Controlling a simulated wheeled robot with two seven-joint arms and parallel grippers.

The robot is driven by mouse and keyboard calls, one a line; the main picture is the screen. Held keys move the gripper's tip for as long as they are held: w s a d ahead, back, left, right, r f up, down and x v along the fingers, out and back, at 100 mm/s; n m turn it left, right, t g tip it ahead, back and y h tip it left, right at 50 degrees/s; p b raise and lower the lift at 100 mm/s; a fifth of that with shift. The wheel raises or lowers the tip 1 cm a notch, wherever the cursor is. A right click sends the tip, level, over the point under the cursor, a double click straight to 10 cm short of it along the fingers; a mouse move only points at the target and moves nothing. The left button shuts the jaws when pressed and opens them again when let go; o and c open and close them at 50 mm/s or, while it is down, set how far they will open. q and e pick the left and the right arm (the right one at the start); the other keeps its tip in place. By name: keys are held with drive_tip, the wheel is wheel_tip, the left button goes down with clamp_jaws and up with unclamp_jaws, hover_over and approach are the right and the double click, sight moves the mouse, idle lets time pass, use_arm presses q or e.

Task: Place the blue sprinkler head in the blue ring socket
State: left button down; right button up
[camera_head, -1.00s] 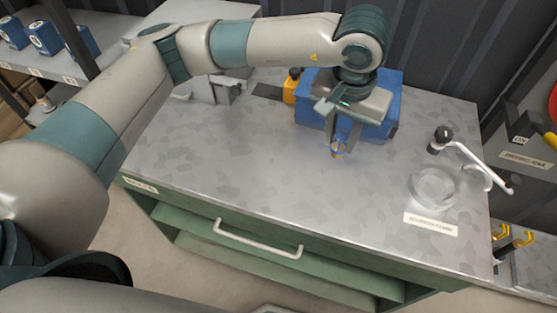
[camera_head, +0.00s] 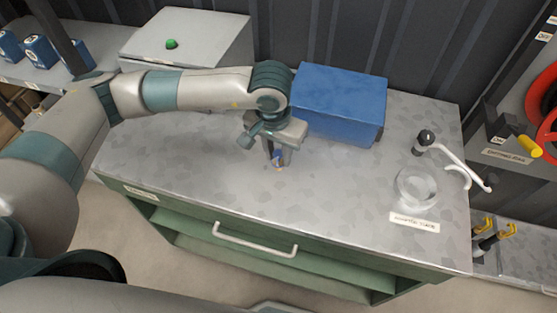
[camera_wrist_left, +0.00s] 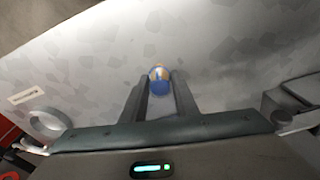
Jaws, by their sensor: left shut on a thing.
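My left gripper (camera_head: 276,156) is shut on the blue sprinkler head (camera_head: 279,163), a small blue piece with an orange-yellow tip. It holds the piece pointing down over the middle of the metal bench top; I cannot tell whether the tip touches the surface. In the left wrist view the sprinkler head (camera_wrist_left: 159,79) shows as a round blue and yellow end between the two fingertips (camera_wrist_left: 160,88). I cannot make out a blue ring socket in either view. My right gripper is not in view.
A large blue box (camera_head: 340,104) stands behind the gripper. A clear round dish (camera_head: 416,188) and a white-handled tool (camera_head: 455,158) are at the right. A pale box (camera_head: 190,38) with a green knob stands at the back left. The bench's front middle is clear.

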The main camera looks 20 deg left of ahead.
sight(278, 164)
use_arm(q)
drive_tip(key=shift+f+p, duration=0.3)
drive_tip(key=shift+p, duration=0.1)
wheel_tip(278, 164, down, 3)
drive_tip(key=shift+r+p, duration=0.15)
drive_tip(key=shift+p, duration=0.75)
drive_tip(key=shift+f, duration=0.3)
drive_tip(key=shift+f, duration=0.15)
drive_tip(key=shift+b, duration=0.3)
drive_tip(key=c, duration=1.4)
unclamp_jaws()
